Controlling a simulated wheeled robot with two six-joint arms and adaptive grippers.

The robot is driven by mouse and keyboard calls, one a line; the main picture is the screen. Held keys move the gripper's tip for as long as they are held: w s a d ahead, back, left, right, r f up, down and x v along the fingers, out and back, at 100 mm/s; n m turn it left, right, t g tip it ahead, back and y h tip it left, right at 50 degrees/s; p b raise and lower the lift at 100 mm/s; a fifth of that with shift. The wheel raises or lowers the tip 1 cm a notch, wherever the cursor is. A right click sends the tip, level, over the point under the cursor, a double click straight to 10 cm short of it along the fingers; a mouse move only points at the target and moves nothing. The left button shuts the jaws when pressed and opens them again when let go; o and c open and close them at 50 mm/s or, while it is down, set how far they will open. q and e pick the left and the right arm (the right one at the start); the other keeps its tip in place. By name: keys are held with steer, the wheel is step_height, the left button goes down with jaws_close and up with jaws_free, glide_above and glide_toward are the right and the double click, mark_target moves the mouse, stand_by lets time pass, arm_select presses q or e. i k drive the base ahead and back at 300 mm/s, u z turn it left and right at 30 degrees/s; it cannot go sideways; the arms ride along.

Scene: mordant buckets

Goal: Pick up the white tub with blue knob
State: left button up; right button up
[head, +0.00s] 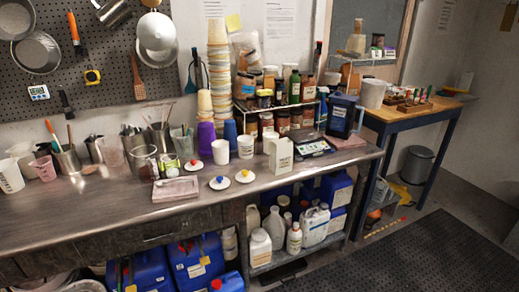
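A low white round piece with a blue knob on top (220,184) sits on the metal workbench, near its front edge and left of the white carton. It looks flat, like a shallow tub or a lid; its depth is hard to tell. A similar white piece with a yellow-orange knob (245,177) is just to its right. Another with a red knob (193,166) is behind it to the left. Neither of my grippers shows in the head view.
A folded pinkish cloth or pad (176,189) lies left on the workbench (110,207). Behind stand a white cup (221,152), a white tub (245,147), a tall cup stack (219,60) and a white carton (281,156). The front strip near the blue knob is clear.

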mark_target(246, 147)
steer(key=z, duration=0.75)
steer(key=i, duration=0.75)
steer(key=z, duration=0.65)
steer(key=i, duration=1.1)
steer(key=u, duration=0.4)
